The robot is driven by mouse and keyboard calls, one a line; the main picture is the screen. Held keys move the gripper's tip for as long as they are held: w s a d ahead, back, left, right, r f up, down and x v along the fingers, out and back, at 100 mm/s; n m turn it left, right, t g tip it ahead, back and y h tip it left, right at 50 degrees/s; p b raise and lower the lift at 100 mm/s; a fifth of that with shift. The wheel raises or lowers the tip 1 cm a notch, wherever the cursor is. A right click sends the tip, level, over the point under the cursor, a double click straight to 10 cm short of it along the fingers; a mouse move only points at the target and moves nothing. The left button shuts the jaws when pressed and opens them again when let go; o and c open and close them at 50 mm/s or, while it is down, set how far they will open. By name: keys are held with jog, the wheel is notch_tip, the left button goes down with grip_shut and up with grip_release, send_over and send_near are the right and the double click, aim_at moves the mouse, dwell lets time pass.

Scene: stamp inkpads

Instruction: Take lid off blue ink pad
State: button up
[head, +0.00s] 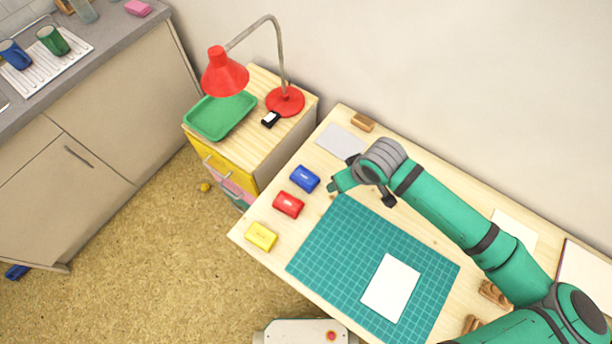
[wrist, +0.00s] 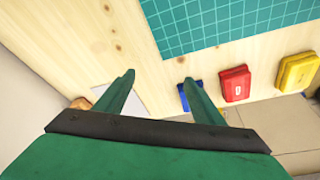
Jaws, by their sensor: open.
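The blue ink pad (head: 305,178) lies on the wooden table near its left edge, at the far end of a row of three pads. Its top is blue with a small pale label, and it looks closed. In the wrist view the blue pad (wrist: 184,98) is mostly hidden behind one finger. My gripper (head: 333,186) is just right of the blue pad in the head view; its height above the table is hard to tell. In the wrist view my gripper (wrist: 158,80) has its two fingers spread with nothing between them.
A red pad (head: 289,204) and a yellow pad (head: 261,236) lie nearer along the same edge. A green cutting mat (head: 330,262) with white paper (head: 391,288) covers the table's middle. A grey sheet (head: 340,141) and wooden block (head: 363,123) lie behind. A red lamp (head: 285,101) stands on the drawer cabinet.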

jog(key=w+a+r+n+g+h, duration=0.1)
jog(key=w+a+r+n+g, duration=0.1)
jog(key=a+r, duration=0.3)
jog(key=w+a+r+n+g+h, duration=0.1)
jog(key=w+a+r+n, duration=0.15)
jog(key=a, duration=0.45)
send_over(303, 176)
notch_tip(303, 176, down, 5)
jog(key=shift+s+f, duration=0.15)
jog(key=shift+w+d+f, duration=0.1)
jog(key=shift+w+f, duration=0.05)
jog(key=shift+f, duration=1.2)
jog(key=shift+w+f, duration=0.1)
jog(key=shift+f, duration=1.2)
jog(key=shift+d, duration=0.1)
jog(key=c, duration=1.1)
jog(key=shift+s+a, duration=0.1)
jog(key=shift+a, duration=0.1)
